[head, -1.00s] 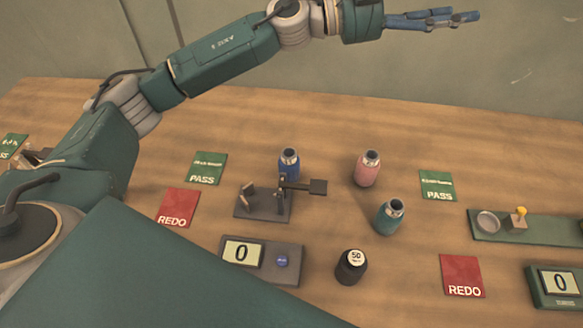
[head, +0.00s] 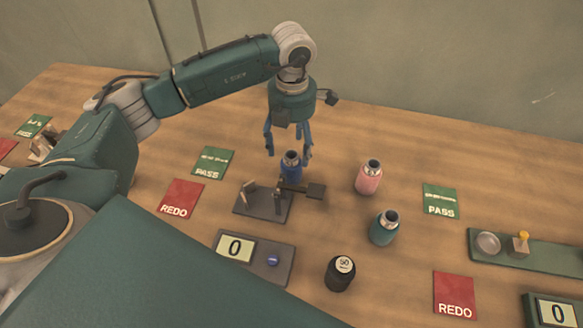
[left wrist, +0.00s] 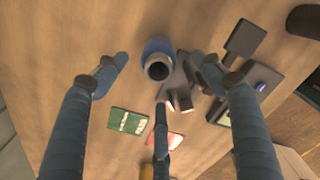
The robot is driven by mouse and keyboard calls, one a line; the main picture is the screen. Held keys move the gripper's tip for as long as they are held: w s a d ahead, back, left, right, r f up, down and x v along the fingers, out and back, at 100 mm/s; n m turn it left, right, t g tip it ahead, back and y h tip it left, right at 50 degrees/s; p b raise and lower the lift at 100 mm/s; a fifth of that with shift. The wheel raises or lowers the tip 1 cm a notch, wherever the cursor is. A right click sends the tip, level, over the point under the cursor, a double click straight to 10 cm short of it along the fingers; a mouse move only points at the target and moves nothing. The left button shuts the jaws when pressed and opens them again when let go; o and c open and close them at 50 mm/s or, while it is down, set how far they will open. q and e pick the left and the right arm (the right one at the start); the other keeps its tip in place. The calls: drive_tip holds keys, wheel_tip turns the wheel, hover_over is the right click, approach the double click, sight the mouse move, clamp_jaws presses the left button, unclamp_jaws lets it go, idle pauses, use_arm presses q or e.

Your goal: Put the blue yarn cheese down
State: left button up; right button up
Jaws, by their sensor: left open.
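The blue yarn cheese (head: 291,173) stands upright on the wooden table, just behind a dark grey stand (head: 255,202) with an upright arm. My left gripper (head: 288,152) points down above the blue cheese, with its fingers spread around its top. In the left wrist view the blue cheese (left wrist: 157,46), with its dark open top, shows between the spread fingers of the left gripper (left wrist: 160,62). The fingers look clear of it. The left gripper is open and holds nothing. My right gripper is out of view.
A pink cheese (head: 369,178) and a teal cheese (head: 384,228) stand to the right. Green PASS (head: 213,163) and red REDO (head: 181,198) cards lie left. The table behind the pink cheese is clear.

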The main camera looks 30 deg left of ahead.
sight(291, 164)
use_arm(q)
wheel_tip(291, 164, down, 2)
drive_tip(key=shift+f+p, duration=0.6)
drive_tip(key=shift+p, duration=0.1)
wheel_tip(291, 164, down, 4)
drive_tip(key=shift+a+r+p, duration=0.15)
drive_tip(key=shift+r+p, duration=0.05)
drive_tip(key=shift+p, duration=0.65)
drive_tip(key=shift+f, duration=0.4)
drive_tip(key=shift+c, duration=0.5)
drive_tip(key=c, duration=1.3)
drive_tip(key=shift+r, duration=0.15)
